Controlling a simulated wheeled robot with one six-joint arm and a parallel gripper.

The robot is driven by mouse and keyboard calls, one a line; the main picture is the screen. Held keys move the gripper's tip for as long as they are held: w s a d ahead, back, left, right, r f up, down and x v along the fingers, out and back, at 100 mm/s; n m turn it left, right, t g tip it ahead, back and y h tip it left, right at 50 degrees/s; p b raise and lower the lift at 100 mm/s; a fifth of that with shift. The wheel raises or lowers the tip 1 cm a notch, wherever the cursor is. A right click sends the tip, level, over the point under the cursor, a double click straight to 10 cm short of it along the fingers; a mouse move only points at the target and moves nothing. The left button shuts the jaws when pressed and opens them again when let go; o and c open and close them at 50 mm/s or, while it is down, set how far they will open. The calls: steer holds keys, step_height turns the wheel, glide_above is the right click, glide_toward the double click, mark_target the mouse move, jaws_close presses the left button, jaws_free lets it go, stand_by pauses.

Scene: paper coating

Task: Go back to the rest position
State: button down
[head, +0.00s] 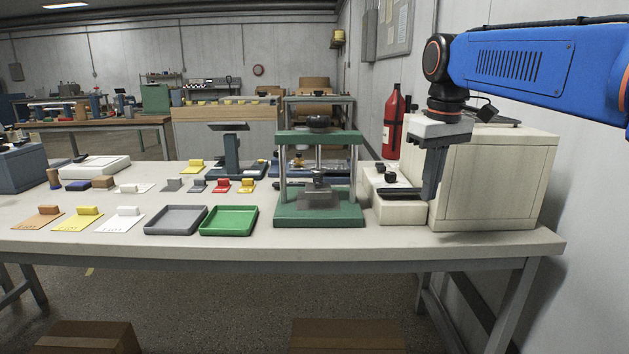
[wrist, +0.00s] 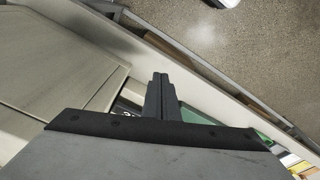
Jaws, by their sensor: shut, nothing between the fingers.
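My gripper (head: 431,188) hangs from the blue arm at the right of the head view. Its fingers point down and are shut with nothing between them. It is in front of the cream-coloured machine (head: 495,180) and close to that machine's low front part with black knobs. I cannot tell whether it touches it. In the wrist view the closed fingers (wrist: 160,88) show in the middle, with the cream machine at left and the green press partly hidden behind them.
A green press (head: 318,212) stands left of my gripper. A green tray (head: 229,220), a grey tray (head: 175,220) and several coloured blocks on cards lie further left. A red fire extinguisher (head: 394,125) is behind the table. The table's front edge (head: 300,241) is clear.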

steer(key=s+d+f+m+t, duration=0.1)
steer(key=s+d+f+m, duration=0.1)
steer(key=s+f, duration=1)
steer(key=s+d+f+m+t, duration=0.2)
steer(key=s+f, duration=0.9)
steer(key=f, duration=0.1)
steer(key=shift+s+d+m+t, duration=0.3)
steer(key=shift+s+d, duration=0.05)
steer(key=shift+s, duration=0.05)
